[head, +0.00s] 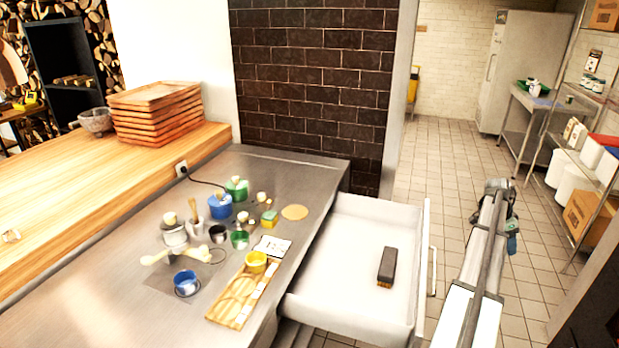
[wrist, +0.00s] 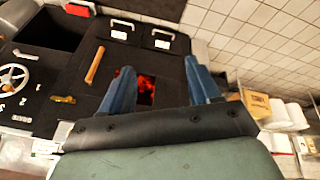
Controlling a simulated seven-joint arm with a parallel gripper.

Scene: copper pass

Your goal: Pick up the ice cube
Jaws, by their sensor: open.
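I cannot pick out an ice cube for certain in either view. My gripper (wrist: 160,65) is open in the wrist view, its two blue fingers spread apart with nothing held between them. In the head view my arm reaches out at the right, over the tiled floor and beyond the open drawer (head: 345,225); the fingers are too small to make out there. The drawer holds one dark block with a brown lower edge (head: 387,262), and otherwise its floor looks bare.
The steel counter (head: 130,262) carries a blue pot (head: 220,207), a green pot (head: 237,188), a blue cup (head: 186,283) and a wooden board (head: 226,313) with a yellow cup (head: 256,262). Stacked wooden trays (head: 155,115) stand behind. Shelving (head: 590,200) stands right.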

